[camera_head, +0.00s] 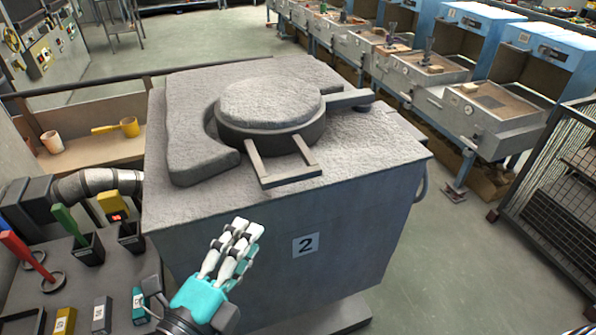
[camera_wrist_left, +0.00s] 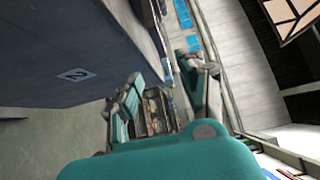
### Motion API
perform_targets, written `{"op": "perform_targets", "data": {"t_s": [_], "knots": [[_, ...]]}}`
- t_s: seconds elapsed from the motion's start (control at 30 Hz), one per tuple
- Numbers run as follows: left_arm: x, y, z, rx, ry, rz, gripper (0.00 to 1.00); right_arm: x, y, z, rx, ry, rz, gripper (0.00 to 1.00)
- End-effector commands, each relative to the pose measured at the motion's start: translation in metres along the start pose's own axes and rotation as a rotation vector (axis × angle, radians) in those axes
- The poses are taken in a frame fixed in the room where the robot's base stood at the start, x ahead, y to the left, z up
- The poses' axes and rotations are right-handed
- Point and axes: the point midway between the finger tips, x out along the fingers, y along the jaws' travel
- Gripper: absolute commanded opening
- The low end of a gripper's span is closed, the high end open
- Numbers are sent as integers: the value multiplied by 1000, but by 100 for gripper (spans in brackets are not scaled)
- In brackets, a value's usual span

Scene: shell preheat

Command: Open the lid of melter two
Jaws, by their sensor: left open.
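Melter two (camera_head: 340,215) is a grey box with a "2" label (camera_head: 306,244) on its front; the label also shows in the wrist view (camera_wrist_left: 76,74). Its round, rough grey lid (camera_head: 270,97) lies flat on top, closed. A U-shaped handle (camera_head: 290,181) sticks out from the lid toward me, and an arm (camera_head: 348,99) runs to the right. My left gripper (camera_head: 238,238), teal and white, is open and empty in front of the melter's front face, below and apart from the handle. Its fingers show spread in the wrist view (camera_wrist_left: 160,85). My right gripper is not in view.
A dark side table (camera_head: 80,290) at the lower left holds small coloured blocks and tools in holders. A wooden shelf (camera_head: 90,150) with a yellow ladle (camera_head: 128,127) is behind it. A wire cage (camera_head: 560,185) stands at the right. The floor (camera_head: 470,260) between is clear.

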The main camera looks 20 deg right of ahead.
Motion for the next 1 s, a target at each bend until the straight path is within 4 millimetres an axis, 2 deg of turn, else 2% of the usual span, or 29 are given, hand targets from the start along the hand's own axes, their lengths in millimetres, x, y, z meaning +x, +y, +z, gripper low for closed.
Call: {"op": "perform_targets", "data": {"t_s": [0.03,0.33,0.6,0.63,0.67,1.0], "knots": [[2,5,1,-3,-3,-4,40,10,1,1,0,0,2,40],[19,6,6,-14,-15,-15,40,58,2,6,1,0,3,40],[27,8,-1,-2,2,-4,40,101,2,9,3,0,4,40],[30,6,-2,-1,4,-1,40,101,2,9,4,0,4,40],[39,0,-1,-4,1,3,40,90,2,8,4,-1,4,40],[115,-1,-1,-5,0,6,40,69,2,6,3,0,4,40]]}}
